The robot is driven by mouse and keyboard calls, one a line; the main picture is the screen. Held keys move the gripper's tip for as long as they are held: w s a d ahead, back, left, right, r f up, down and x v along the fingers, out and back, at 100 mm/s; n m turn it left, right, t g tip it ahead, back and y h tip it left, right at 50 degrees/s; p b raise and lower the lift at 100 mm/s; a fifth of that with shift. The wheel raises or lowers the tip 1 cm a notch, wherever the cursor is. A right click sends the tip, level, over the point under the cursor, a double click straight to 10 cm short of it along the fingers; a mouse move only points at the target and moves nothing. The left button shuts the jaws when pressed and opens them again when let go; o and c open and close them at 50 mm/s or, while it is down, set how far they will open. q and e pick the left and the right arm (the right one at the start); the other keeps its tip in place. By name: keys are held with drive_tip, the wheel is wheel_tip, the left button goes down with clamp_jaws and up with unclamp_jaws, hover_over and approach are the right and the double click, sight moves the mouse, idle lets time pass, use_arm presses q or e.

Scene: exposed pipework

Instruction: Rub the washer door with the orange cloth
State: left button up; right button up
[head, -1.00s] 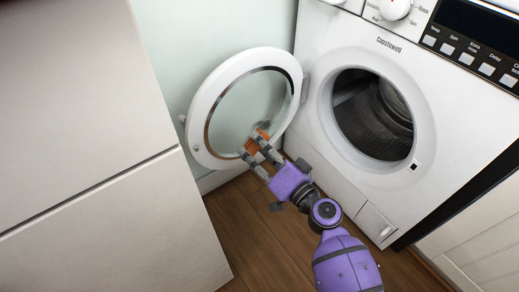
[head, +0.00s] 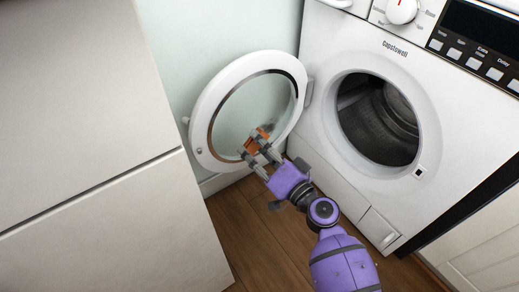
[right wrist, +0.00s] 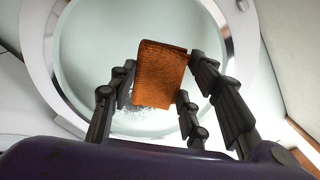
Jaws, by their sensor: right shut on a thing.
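The washer door (head: 205,112) stands wide open to the left of the washer (head: 345,170), a white ring around clear glass. The orange cloth (head: 257,142) is in my right gripper (head: 262,152), at the lower part of the door glass. In the right wrist view the cloth (right wrist: 161,78) sits between the fingers of my right gripper (right wrist: 165,95), with the door ring (right wrist: 40,45) behind it. A greyish speckled patch (right wrist: 140,120) shows on the glass below the cloth. I cannot tell whether the cloth touches the glass. My left gripper is not in view.
A pale cabinet (head: 90,150) fills the left side, close to the door. The washer's round opening (head: 378,118) is empty and dark. Wooden floor (head: 250,235) lies below, and a pale wall (head: 215,30) stands behind the door.

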sight(280, 126)
drive_tip(key=shift+w+d+b, duration=0.6)
drive_tip(key=shift+w+d, duration=0.2)
drive_tip(key=shift+d, duration=0.2)
drive_tip(key=shift+w+d+b, duration=0.65)
drive_tip(key=shift+w+d, duration=0.1)
drive_tip(key=shift+d, duration=0.25)
drive_tip(key=shift+w+d+b, duration=0.6)
drive_tip(key=shift+w+d, duration=0.2)
drive_tip(key=shift+d, duration=0.2)
drive_tip(key=shift+w+d, duration=0.85)
drive_tip(key=shift+d, duration=0.2)
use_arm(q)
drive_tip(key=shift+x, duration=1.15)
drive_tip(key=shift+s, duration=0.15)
use_arm(e)
drive_tip(key=shift+a, duration=0.1)
